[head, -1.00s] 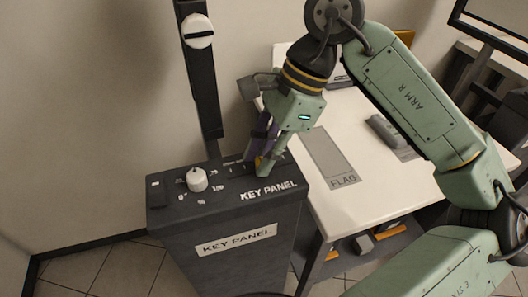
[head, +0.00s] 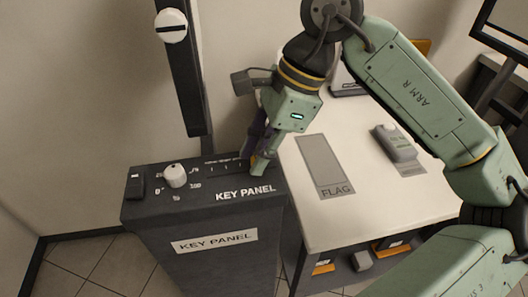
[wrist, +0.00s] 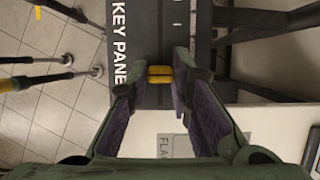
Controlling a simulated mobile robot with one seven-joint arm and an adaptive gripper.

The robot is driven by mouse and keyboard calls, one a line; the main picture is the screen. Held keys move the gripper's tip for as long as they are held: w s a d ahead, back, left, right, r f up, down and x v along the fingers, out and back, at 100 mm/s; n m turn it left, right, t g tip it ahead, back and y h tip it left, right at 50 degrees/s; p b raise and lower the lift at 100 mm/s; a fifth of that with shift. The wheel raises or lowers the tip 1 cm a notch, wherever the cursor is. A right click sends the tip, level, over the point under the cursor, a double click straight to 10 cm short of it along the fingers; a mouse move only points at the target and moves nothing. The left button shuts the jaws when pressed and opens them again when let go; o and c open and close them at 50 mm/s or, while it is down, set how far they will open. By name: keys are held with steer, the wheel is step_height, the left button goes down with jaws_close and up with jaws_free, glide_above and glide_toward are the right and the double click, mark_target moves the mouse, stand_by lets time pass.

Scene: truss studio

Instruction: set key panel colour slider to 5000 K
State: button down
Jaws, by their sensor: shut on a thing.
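The dark key panel (head: 150,206) stands at the left in the head view, its top tilted toward me. Its colour slider scale (head: 226,167) shows as small light ticks left of my gripper; the numbers are too small to read. My gripper (head: 258,163) reaches down onto the right end of the panel top. In the wrist view, my gripper (wrist: 176,78) is shut on the yellow slider knob (wrist: 159,75), which sits between its fingertips. In the head view the fingers hide most of the knob, so its exact mark cannot be told.
A white round dial (head: 175,176) and a black switch (head: 135,186) sit on the panel's left part. A pale table (head: 325,225) with a grey FLAG plate (head: 323,165) and a grey device (head: 394,143) adjoins on the right. A dark post (head: 182,80) rises behind the panel.

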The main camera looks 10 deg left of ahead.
steer(key=c, duration=1.4)
jaws_free()
steer(key=shift+c, duration=0.2)
steer(key=v, duration=1.2)
